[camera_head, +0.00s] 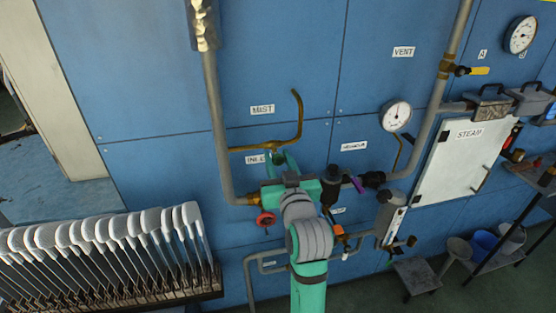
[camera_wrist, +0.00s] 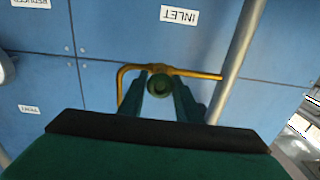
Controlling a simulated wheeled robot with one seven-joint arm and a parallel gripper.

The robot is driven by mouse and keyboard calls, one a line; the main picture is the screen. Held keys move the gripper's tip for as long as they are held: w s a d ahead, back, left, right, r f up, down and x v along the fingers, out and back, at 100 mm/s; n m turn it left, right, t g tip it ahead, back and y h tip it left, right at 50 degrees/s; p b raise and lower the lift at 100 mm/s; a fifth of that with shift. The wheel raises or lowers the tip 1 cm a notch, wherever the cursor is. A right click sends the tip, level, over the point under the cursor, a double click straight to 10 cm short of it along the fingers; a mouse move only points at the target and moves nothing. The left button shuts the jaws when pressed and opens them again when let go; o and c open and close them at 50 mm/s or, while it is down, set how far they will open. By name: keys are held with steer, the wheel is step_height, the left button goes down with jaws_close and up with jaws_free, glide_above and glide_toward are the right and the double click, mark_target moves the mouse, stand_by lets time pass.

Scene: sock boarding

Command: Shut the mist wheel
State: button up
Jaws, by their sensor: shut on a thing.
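The mist wheel (camera_wrist: 160,85) is a small dark green round knob on a thin brass pipe (camera_wrist: 200,73). In the wrist view it sits between the two green fingers of my gripper (camera_wrist: 161,96), which are shut on it from either side. In the head view my gripper (camera_head: 279,160) reaches up to the brass pipe (camera_head: 260,147), just below the MIST label (camera_head: 262,110). My fingers and wrist hide most of the wheel there. Its turned position cannot be told.
A thick grey pipe (camera_head: 217,120) rises left of my gripper. A red handwheel (camera_head: 265,219) and valve fittings crowd below, beside my arm. Gauges (camera_head: 396,115) and the white STEAM cabinet (camera_head: 463,160) stand to the right. A rack of white boards (camera_head: 110,235) is at lower left.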

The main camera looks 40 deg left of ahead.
steer(key=m, duration=0.3)
steer(key=shift+f+m, duration=0.2)
steer(key=shift+m, duration=2)
steer(key=o, duration=1.1)
steer(key=shift+c, duration=0.2)
steer(key=shift+r, duration=0.1)
steer(key=shift+d, duration=0.1)
steer(key=v, duration=1)
steer(key=shift+s+d, duration=0.15)
steer(key=shift+s, duration=0.15)
